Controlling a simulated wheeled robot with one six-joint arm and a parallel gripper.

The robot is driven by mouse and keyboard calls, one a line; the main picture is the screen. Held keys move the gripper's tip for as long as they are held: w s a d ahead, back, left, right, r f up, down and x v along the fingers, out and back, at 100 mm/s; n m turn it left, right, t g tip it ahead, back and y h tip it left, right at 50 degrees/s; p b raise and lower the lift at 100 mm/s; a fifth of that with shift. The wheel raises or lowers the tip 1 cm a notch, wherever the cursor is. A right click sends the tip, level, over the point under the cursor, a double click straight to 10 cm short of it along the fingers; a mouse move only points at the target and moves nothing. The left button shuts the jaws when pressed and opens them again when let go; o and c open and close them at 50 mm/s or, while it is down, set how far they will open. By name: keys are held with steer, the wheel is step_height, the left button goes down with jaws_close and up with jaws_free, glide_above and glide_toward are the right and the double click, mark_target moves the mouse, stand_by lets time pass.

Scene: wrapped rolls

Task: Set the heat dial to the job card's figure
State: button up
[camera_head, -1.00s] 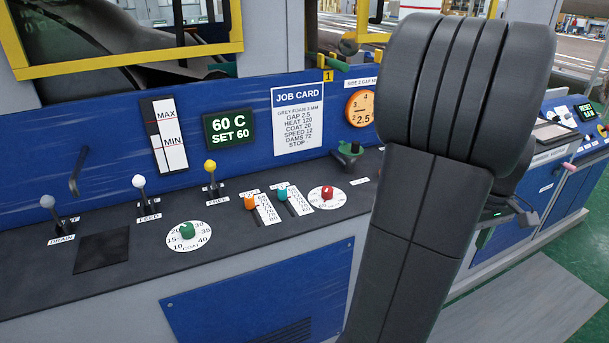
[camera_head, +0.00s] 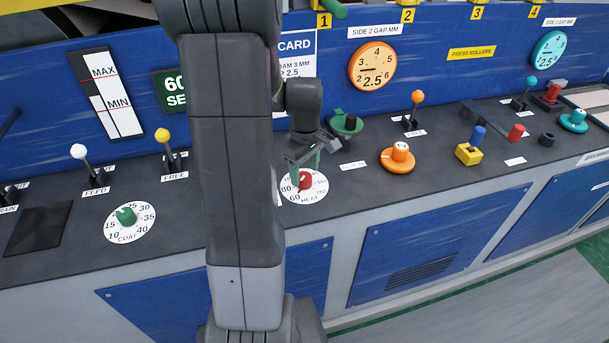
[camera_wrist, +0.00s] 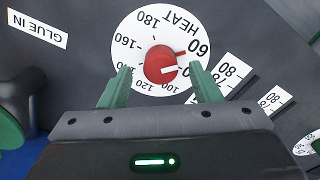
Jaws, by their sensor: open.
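The heat dial is a red knob (camera_head: 305,181) on a round white scale (camera_head: 292,189) marked HEAT, on the dark bench. In the wrist view the red knob (camera_wrist: 160,66) sits between my fingers, and its red pointer is near the 60 on the white scale (camera_wrist: 150,28). My gripper (camera_wrist: 162,84) is open, with one green finger on each side of the knob, apart from it as far as I can see. In the head view my gripper (camera_head: 303,166) is over the dial. The job card (camera_head: 300,45) is mostly behind my arm; its heat line is hidden.
The temperature display (camera_head: 172,92) is partly covered by my arm. A green-black control (camera_head: 346,123) stands behind and right of the dial. An orange knob (camera_head: 398,155) is to the right. The green coat dial (camera_head: 127,215) is to the left.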

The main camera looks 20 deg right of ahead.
steer(key=shift+w+a+f, duration=0.1)
steer(key=shift+w+f, duration=0.1)
steer(key=shift+f, duration=0.45)
steer(key=shift+s+f, duration=0.1)
steer(key=shift+f, duration=0.6)
steer(key=shift+c, duration=0.3)
steer(key=c, duration=0.9)
steer(key=shift+m, duration=0.3)
